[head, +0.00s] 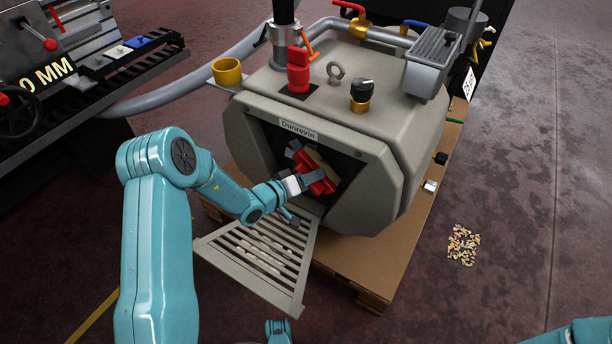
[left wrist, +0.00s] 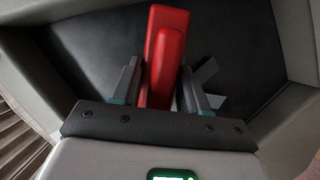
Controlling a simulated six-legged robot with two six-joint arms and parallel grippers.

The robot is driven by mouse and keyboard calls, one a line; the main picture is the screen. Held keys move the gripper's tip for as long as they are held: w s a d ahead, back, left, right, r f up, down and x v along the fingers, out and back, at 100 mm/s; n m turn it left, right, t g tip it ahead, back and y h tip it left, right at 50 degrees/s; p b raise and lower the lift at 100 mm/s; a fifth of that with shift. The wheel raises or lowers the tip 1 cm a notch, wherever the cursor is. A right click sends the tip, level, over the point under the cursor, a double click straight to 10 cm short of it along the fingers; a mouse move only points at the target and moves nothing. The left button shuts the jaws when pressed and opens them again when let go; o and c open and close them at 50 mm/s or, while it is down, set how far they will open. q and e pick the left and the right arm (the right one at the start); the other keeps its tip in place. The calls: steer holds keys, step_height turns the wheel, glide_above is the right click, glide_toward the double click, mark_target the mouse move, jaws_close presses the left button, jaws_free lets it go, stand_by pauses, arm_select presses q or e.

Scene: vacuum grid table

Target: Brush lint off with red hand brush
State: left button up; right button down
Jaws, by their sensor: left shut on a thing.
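The red hand brush (head: 322,184) is inside the dark front opening of the grey machine, with a tan strip, likely its bristles, along its upper side. My left gripper (head: 308,172) reaches into the opening and is shut on the brush. In the left wrist view the red handle (left wrist: 163,60) stands between the two dark fingers of the gripper (left wrist: 160,85). Pale fluffy strips that look like lint (head: 262,248) lie on the slatted grille (head: 222,243), which slopes out below the opening. The grille is lower left of the gripper. My right gripper is not in view.
The grey machine (head: 385,185) stands on a wooden pallet (head: 350,265). A yellow cup (head: 227,71), red valve (head: 299,72) and black knob (head: 362,92) sit on or beside it. Pale chips (head: 462,245) lie on the floor at right. The opening's frame closely surrounds my gripper.

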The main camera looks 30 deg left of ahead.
mark_target(296, 167)
arm_select(q)
steer(key=shift+w+a+r, duration=0.15)
steer(key=shift+r, duration=0.55)
steer(key=a+b, duration=0.2)
steer(key=a, duration=0.6)
steer(key=shift+w+a, duration=0.25)
steer(key=shift+a, duration=0.1)
steer(key=shift+s+d+r+b, duration=0.1)
steer(key=shift+d+r+b, duration=0.2)
steer(key=shift+d, duration=0.55)
steer(key=shift+d+r+b, duration=0.1)
steer(key=shift+d+b, duration=0.3)
steer(key=shift+d, duration=0.5)
steer(key=shift+s+d+r+b, duration=0.1)
steer(key=shift+d+r+b, duration=0.2)
steer(key=shift+d, duration=0.55)
steer(key=shift+s+d+f, duration=0.1)
steer(key=shift+s+d, duration=0.05)
steer(key=shift+d, duration=0.8)
steer(key=shift+s+d+f, duration=0.1)
steer(key=shift+d, duration=0.8)
